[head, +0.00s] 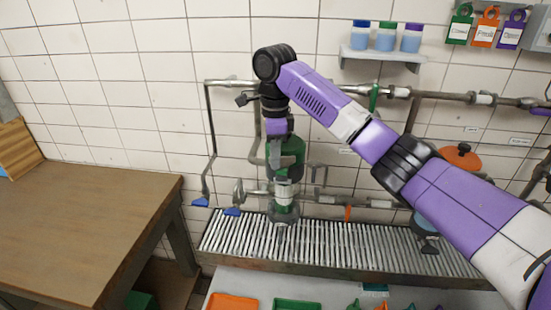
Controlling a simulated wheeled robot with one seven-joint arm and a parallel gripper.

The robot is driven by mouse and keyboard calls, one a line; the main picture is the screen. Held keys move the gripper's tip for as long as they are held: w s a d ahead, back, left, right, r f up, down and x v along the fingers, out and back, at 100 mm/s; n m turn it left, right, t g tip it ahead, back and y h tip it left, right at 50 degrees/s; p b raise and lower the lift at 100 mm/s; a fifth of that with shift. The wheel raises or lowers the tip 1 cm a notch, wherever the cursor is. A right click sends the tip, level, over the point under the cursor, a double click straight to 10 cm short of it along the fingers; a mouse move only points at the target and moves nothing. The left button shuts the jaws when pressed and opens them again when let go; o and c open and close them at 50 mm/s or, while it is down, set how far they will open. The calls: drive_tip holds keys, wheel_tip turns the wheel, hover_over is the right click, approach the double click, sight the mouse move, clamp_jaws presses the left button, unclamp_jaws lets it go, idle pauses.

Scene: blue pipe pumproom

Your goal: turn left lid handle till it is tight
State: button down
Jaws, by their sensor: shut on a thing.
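The left vessel is a green and grey housing (290,160) on the pipework, standing over the slatted drain. My arm comes in from the right and bends down at its dark elbow above this vessel. My gripper (268,154) points down at the vessel's top and is shut on the left lid handle. The handle itself is mostly hidden by the gripper and wrist, so its angle and how tight the lid sits cannot be told.
A right vessel with an orange lid (460,156) stands partly behind my arm. Grey pipes (445,96) run along the tiled wall. A shelf (382,55) holds blue-filled jars. A wooden table (80,230) is at left, and a slatted drain (330,245) lies below the vessels.

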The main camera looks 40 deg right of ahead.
drive_tip(key=shift+w+d+m, duration=0.15)
drive_tip(key=shift+m, duration=0.95)
drive_tip(key=c, duration=1.8)
unclamp_jaws()
drive_tip(key=shift+r, duration=3.95)
